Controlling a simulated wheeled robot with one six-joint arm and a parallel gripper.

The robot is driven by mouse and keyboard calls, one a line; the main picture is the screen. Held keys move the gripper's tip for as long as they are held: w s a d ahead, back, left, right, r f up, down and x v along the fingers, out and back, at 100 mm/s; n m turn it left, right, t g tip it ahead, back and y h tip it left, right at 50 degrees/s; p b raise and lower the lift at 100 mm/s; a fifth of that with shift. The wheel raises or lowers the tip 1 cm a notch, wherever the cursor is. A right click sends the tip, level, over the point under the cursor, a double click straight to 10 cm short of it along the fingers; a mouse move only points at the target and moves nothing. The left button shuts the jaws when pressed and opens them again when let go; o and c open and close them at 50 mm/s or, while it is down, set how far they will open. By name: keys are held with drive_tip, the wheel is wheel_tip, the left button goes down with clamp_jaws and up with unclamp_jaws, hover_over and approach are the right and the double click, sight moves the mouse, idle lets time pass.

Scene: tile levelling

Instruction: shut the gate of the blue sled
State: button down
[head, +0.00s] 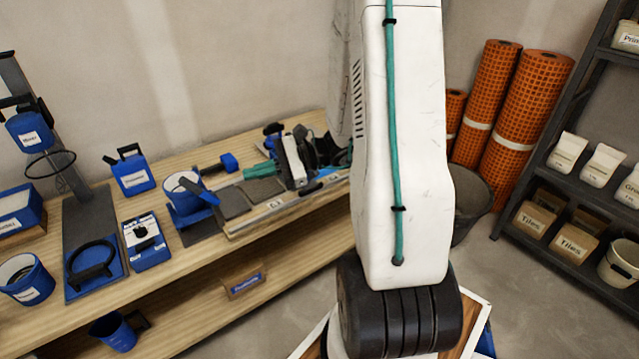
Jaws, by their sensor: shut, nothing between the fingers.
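No blue sled can be made out for certain.
The wooden bench (195,262) runs along the wall. It carries a blue canister (131,174), a blue box (146,241) and a metal rail (282,206). Orange rolls (525,115) and a dark bucket (470,202) stand behind my arm. A dark shelf (572,282) is at right.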

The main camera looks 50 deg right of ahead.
drive_tip(key=d+f+m+t+h, duration=0.4)
drive_tip(key=d+f+m+t, duration=0.25)
drive_tip(key=d, duration=0.35)
drive_tip(key=s+d+f+m+h, duration=0.4)
drive_tip(key=d+f+m+h, duration=0.2)
drive_tip(key=f, duration=0.3)
drive_tip(key=s+d+f+m+h, duration=0.4)
drive_tip(key=d+f+m+h, duration=0.3)
drive_tip(key=d+f, duration=0.2)
drive_tip(key=shift+s+f+t+h, duration=0.15)
drive_tip(key=shift+s+t+h, duration=0.1)
drive_tip(key=shift+t+h, duration=0.15)
drive_tip(key=shift+w+d, duration=0.1)
approach(311, 177)
wheel_tip(311, 177, down, 4)
drive_tip(key=w+d, duration=0.2)
drive_tip(key=shift+w+d+r, duration=0.15)
drive_tip(key=shift+w+r, duration=0.55)
drive_tip(key=shift+w+d+r, duration=0.2)
drive_tip(key=shift+w+r, duration=0.5)
drive_tip(key=shift+w, duration=0.05)
drive_tip(key=shift+d, duration=0.1)
